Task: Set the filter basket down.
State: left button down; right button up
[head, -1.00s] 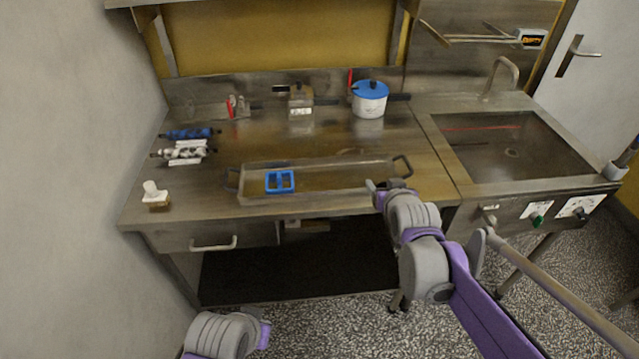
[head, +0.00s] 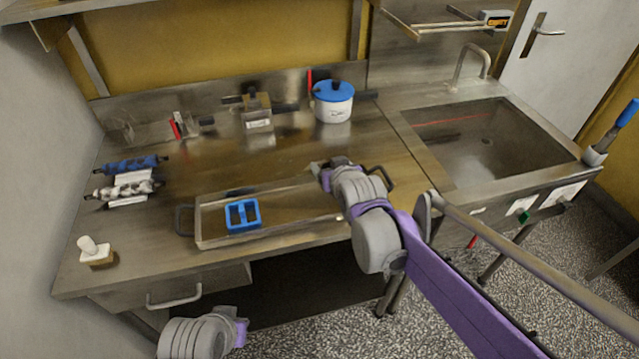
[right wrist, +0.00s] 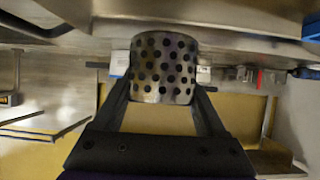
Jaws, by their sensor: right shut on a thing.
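The filter basket (right wrist: 163,68) is a perforated metal cylinder in the right wrist view. My right gripper (right wrist: 163,90) is shut on it, one finger on each side. The basket's far end lies close to a metal surface at the top of that view; I cannot tell whether they touch. In the head view my right gripper (head: 322,170) is above the right part of the shallow metal tray (head: 222,192), and the basket is mostly hidden there. Of my left arm, only a grey and purple link shows at the bottom left; its gripper's fingers are out of view.
A blue frame (head: 243,215) lies in the tray. A blue-lidded white pot (head: 333,103) and a metal box (head: 257,112) stand behind. Blue and white rollers (head: 130,165) lie left, near a white-knobbed stamp (head: 95,252). The sink (head: 490,140) is right. The counter's middle is clear.

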jog(key=shift+w+f+b, duration=0.1)
jog(key=shift+f+b, duration=0.2)
jog(key=shift+f, duration=2.2)
jog(key=shift+f, duration=0.15)
jog(key=o, duration=1.3)
jog(key=shift+r, duration=0.2)
jog(key=p+v, duration=0.1)
jog(key=v, duration=1.1)
jog(key=s+d+f+m+g+h, duration=0.1)
jog(key=s+d+f+g, duration=0.1)
jog(key=s+d+f, duration=0.2)
jog(key=s+d+f+m+g+h, duration=0.1)
jog(key=s+d+f, duration=0.3)
jog(key=s, duration=0.7)
jog(key=s+d+f+m+g+h, duration=0.1)
jog(key=s+d+f+g, duration=0.2)
jog(key=s+d+f, duration=0.2)
jog(key=shift+s+d+f+g+h, duration=0.1)
jog(key=shift+s+d+g+h, duration=0.05)
jog(key=shift+s+d, duration=0.55)
jog(key=shift+s+d+f+g+h, duration=0.15)
jog(key=shift+s+d, duration=0.3)
jog(key=shift+s, duration=0.45)
